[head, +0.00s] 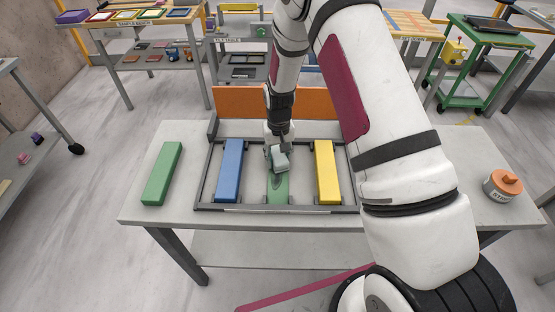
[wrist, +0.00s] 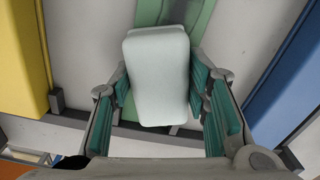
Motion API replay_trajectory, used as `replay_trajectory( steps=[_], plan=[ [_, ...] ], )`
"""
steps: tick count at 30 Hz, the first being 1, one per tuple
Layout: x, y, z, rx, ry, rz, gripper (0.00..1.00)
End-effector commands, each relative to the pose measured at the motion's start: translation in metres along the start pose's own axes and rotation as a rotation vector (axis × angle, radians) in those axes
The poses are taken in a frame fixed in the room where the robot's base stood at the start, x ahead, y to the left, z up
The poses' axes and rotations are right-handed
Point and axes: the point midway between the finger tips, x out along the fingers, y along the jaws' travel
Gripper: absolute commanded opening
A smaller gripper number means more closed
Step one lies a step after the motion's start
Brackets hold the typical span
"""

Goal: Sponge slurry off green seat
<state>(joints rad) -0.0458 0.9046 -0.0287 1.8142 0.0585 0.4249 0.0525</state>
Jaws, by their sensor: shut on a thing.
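The green seat (head: 278,195) is a strip between the blue and yellow blocks in the dark-framed rack. A darker greyish patch, which looks like slurry, shows on it just in front of the sponge. My gripper (head: 278,149) is over the seat, shut on a pale sponge (head: 280,162). In the wrist view the sponge (wrist: 158,75) sits between the teal finger pads of my gripper (wrist: 160,90) and hides part of the green seat (wrist: 190,14). I cannot tell whether the sponge touches the seat.
The rack (head: 275,209) holds a blue block (head: 230,172) and a yellow block (head: 327,173). A green block (head: 162,173) lies left of it on the table (head: 150,212). An orange panel (head: 240,101) stands behind. A jar with an orange lid (head: 503,187) stands far right.

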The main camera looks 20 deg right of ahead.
Motion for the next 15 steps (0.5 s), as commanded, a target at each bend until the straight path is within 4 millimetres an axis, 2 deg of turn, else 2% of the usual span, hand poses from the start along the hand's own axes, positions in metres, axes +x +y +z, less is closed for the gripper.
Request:
replay_trajectory(
  steps=[15],
  plan=[
    [-0.001,0.01,-0.04,0.007,0.015,0.001,0.0]
  ],
)
